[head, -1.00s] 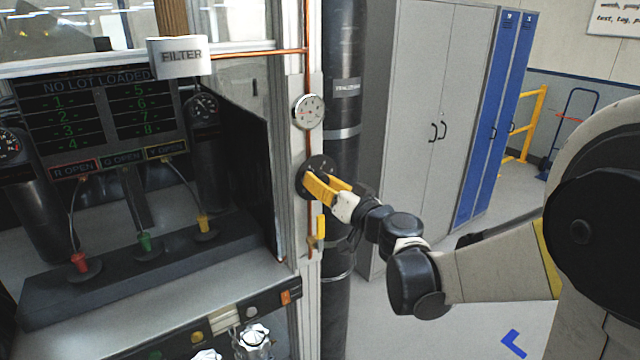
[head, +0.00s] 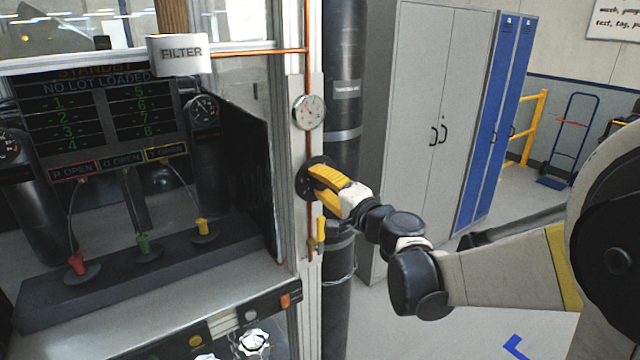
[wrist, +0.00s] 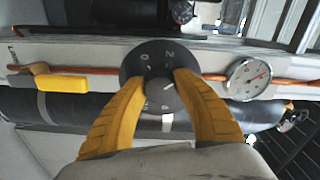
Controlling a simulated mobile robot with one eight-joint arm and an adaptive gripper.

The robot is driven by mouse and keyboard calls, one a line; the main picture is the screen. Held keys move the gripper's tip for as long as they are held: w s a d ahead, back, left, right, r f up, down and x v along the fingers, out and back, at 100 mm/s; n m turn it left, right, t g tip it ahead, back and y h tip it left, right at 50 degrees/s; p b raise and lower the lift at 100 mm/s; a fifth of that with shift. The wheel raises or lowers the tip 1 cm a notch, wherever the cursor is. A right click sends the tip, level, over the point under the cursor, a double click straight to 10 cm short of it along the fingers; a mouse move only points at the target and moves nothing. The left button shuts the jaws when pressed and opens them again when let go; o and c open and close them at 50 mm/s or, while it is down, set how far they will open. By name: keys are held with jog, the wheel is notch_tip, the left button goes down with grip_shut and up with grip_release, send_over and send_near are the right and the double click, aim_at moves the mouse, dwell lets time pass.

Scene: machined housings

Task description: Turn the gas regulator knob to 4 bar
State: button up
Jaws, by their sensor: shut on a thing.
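The regulator knob (wrist: 158,98) is a dark round knob with a white pointer line, in front of a black dial plate (wrist: 133,68) with white numerals. A 0 and a 2 are readable; other marks are partly hidden by the fingers. The pointer slants toward the upper right in the wrist view, past the 2. My gripper (wrist: 160,100) has its yellow fingers on both sides of the knob, shut on it. In the head view, my gripper (head: 315,182) meets the dial plate (head: 303,170) on the post. A round white gauge (head: 308,112) with a red needle sits above it; it also shows in the wrist view (wrist: 249,78).
A copper pipe (head: 309,60) runs along the post, with a yellow valve handle (head: 321,230) just below my gripper. A dark cylinder (head: 343,100) stands behind. The cabinet (head: 430,80) is to the right. A bench with coloured plugs (head: 143,243) is to the left.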

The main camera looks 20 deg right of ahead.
jog(key=shift+m, duration=1.2)
jog(key=o, duration=1.2)
jog(key=v, duration=1.2)
jog(key=shift+a, duration=0.1)
